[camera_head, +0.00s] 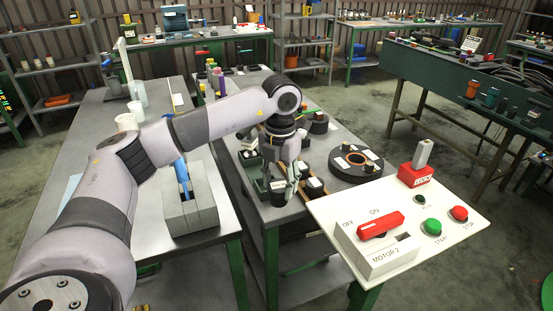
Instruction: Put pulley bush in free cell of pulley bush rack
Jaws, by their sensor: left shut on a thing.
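My left gripper (290,186) points down over the middle workbench, its arm coming in from the left. It is shut on a small piece that I take to be the pulley bush; the fingers mostly hide it. Beside and below the fingers are dark round parts with white labels, one at the right (315,187). They sit by brown strips that look like the pulley bush rack, but its cells are too small and too covered to tell which is free. I cannot tell whether the held piece touches the rack. My right gripper is out of view.
A green bin (254,172) stands just left of the gripper. A large black disc (356,166) lies to the right. The white motor control panel (400,225) is at the front right. A grey block with a blue handle (190,212) stands on the left bench.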

